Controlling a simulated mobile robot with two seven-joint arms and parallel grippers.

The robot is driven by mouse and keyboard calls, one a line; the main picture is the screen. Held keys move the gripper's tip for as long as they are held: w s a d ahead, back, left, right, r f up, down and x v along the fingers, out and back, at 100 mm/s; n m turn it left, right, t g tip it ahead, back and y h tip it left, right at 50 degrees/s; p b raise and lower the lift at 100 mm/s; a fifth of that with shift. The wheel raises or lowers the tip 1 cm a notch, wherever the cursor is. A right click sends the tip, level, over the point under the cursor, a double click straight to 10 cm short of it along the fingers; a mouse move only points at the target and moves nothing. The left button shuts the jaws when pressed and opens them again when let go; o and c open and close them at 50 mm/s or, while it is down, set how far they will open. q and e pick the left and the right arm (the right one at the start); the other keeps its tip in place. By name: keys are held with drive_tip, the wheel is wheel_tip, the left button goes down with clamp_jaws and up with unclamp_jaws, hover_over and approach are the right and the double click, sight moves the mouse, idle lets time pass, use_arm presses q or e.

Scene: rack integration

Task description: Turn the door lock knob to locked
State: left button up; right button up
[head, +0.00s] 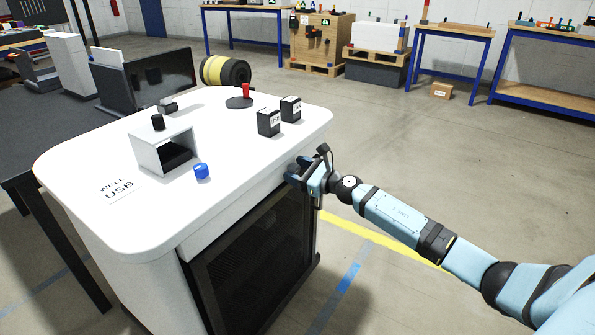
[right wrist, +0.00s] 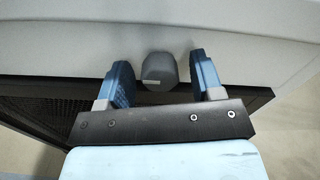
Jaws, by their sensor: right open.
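The door lock knob (right wrist: 158,69) is a small grey round knob with a pale mark, on the white front below the countertop edge. It shows in the right wrist view; in the head view I cannot make it out behind the gripper. My right gripper (right wrist: 161,80) is open, with one blue finger on each side of the knob and visible gaps to both. In the head view the right gripper (head: 303,172) is at the cabinet's right front, just under the countertop edge. The dark mesh door (head: 255,262) is below it. My left gripper is not in view.
The white countertop (head: 235,150) holds a small open box (head: 163,150), a blue knob (head: 202,171), two black labelled blocks (head: 268,123) and a red-handled lever (head: 245,92). A dark table (head: 40,135) adjoins at left.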

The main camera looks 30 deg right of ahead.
drive_tip(key=c, duration=0.9)
